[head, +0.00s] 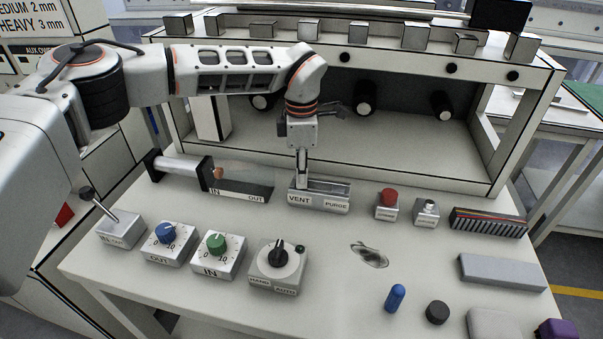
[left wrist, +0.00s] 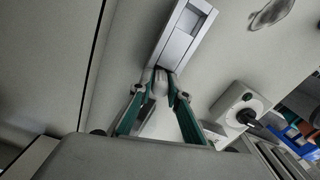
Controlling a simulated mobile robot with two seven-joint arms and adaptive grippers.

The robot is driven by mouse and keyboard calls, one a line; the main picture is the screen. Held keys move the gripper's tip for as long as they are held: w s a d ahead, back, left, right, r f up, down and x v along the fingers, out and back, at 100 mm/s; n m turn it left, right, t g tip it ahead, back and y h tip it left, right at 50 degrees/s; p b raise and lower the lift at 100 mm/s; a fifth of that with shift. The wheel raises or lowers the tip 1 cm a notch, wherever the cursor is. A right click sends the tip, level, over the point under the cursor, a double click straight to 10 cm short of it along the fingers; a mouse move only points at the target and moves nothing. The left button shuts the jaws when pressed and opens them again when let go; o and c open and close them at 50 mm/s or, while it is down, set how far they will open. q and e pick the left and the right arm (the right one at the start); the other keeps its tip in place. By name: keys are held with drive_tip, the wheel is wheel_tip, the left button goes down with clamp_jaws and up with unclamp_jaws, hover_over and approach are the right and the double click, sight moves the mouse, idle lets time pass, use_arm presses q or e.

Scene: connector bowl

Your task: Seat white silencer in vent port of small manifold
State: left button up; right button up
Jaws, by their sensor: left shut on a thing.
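The small manifold (head: 325,203) is a grey block on the bench with VENT and PURGE labels on its front; it also shows in the left wrist view (left wrist: 182,38). My left gripper (head: 301,180) points down at the manifold's left, VENT end. In the left wrist view its green-sided fingers (left wrist: 160,92) are shut on a small pale piece, likely the white silencer (left wrist: 160,80), at the manifold's near end. The fingers hide much of this piece. The vent port is hidden, and I cannot tell whether the silencer is in it. My right gripper is not in view.
A cylinder (head: 185,168) lies left of the manifold. A red button box (head: 387,204) stands to its right. Knob boxes, including the HAND/AUTO switch (head: 277,266), line the front. A blue piece (head: 395,297) and a dark cap (head: 437,312) lie at the front right.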

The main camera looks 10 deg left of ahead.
use_arm(q)
drive_tip(key=o, duration=0.9)
drive_tip(key=shift+f, duration=0.1)
wheel_tip(320, 180, up, 12)
drive_tip(key=p, duration=0.1)
